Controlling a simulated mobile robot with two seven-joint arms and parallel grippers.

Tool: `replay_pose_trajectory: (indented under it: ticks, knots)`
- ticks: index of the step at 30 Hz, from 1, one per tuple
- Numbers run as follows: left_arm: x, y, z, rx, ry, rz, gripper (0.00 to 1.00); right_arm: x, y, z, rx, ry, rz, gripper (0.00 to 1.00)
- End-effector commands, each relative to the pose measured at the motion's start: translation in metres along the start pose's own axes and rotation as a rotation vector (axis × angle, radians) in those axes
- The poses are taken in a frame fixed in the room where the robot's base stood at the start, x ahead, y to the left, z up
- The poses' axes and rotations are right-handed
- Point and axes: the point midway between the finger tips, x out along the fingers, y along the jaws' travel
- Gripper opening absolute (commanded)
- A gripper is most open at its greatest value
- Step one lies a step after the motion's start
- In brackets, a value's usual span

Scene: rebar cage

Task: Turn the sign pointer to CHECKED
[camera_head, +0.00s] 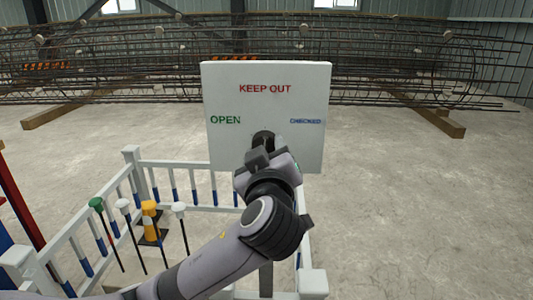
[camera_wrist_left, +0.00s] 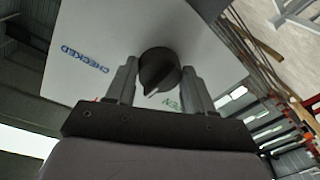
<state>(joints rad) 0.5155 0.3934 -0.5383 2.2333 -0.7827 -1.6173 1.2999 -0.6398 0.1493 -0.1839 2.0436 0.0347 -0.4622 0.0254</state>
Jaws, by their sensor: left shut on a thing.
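A white sign board (camera_head: 266,85) stands upright in the head view. It has red KEEP OUT at the top, green OPEN at left and blue CHECKED (camera_head: 305,121) at right. My left gripper (camera_head: 264,146) is at the board's lower middle, and my wrist mostly hides the pointer there. In the left wrist view, the black round pointer knob (camera_wrist_left: 160,70) sits between my two fingers, which are shut on it. Its pale pointer mark (camera_wrist_left: 151,93) points between CHECKED (camera_wrist_left: 85,60) and the partly hidden OPEN. KEEP OUT is hidden in this view. My right gripper is not seen.
A low white fence (camera_head: 132,155) with blue bands surrounds the area below the sign. Capped rods (camera_head: 123,205) and a yellow post (camera_head: 150,215) stand at left. A long rebar cage (camera_head: 150,60) lies behind on timbers. The concrete floor at right is clear.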

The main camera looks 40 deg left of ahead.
Motion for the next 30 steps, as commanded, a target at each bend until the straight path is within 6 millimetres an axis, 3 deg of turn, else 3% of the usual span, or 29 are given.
replay_pose_trajectory:
  ticks: [30]
  knots:
    - [0.000, -0.005, 0.000, 0.841, 0.053, 0.037, 0.22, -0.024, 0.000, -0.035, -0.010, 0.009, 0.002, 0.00]
